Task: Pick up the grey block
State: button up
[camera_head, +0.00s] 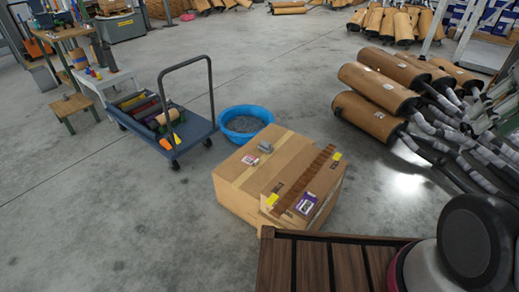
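A small grey block (265,146) lies on top of a large cardboard box (231,197), near the box's far edge. A small item with a red and white face (250,160) lies just in front of it on the same box, slightly to the left. My gripper is not in view. Only dark rounded links, which look like part of my arm, show at the lower right, well apart from the block.
A purple item (306,203) lies on the box's right part. A blue tub (246,123) stands behind the box, and a loaded cart (196,128) stands left of it. A slatted wooden surface (312,264) is in front. The left floor is clear.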

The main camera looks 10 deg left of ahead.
aim_at(265, 146)
jog(key=j+z, duration=0.3)
jog(key=j, duration=1.7)
jog(key=i+j, duration=0.15)
jog(key=j, duration=0.25)
jog(key=i+j+z, duration=0.15)
jog(key=j, duration=0.25)
jog(key=i+j, duration=0.1)
jog(key=j, duration=0.3)
jog(key=i+j+z, duration=0.1)
jog(key=j, duration=0.35)
jog(key=i+j, duration=0.35)
jog(key=i+j+z, duration=0.1)
jog(key=i+j, duration=0.25)
jog(key=i, duration=0.2)
